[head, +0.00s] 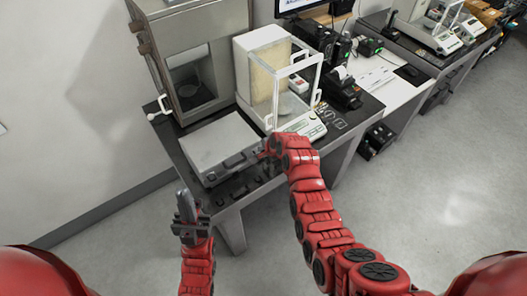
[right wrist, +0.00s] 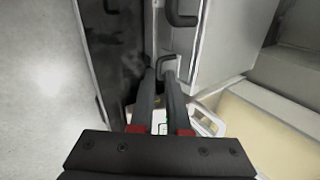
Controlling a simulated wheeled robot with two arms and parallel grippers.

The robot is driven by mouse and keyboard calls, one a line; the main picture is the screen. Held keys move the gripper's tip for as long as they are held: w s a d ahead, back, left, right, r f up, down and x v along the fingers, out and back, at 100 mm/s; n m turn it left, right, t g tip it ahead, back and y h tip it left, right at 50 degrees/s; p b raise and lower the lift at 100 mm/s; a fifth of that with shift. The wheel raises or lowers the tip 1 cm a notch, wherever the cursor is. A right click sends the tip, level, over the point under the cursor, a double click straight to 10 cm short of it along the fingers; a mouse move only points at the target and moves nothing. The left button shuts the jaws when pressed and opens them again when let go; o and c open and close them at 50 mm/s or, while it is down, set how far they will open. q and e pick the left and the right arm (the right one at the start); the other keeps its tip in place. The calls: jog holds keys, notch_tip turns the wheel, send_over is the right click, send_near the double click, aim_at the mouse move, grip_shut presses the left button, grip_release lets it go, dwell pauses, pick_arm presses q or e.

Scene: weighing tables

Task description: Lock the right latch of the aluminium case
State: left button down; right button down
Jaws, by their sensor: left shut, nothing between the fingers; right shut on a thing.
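The aluminium case (head: 215,138) is a flat, pale grey box lying closed on the dark table, its front side with dark fittings facing me. My right gripper (head: 263,152) is at the right end of that front side. In the right wrist view its fingers (right wrist: 161,72) are shut on a small grey part at the case front, seemingly the right latch (right wrist: 168,62). The fingers partly hide it, so I cannot tell its angle. The case handle (right wrist: 181,12) shows above. My left gripper (head: 185,205) is shut and empty, in front of the table's left corner, apart from the case.
A glass-sided balance (head: 283,85) stands close behind the case to the right. A grey cabinet with a window (head: 190,75) stands behind it. A printer (head: 340,90) is farther right. Small dark items lie on the table's front strip. The floor (head: 420,190) at right is clear.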

jog(key=shift+s+f, duration=0.15)
jog(key=shift+f, duration=0.15)
jog(key=c, duration=1.1)
grip_release()
jog(key=shift+a, duration=0.1)
jog(key=shift+o, duration=1.2)
jog(key=shift+w, duration=0.3)
jog(key=shift+r, duration=0.1)
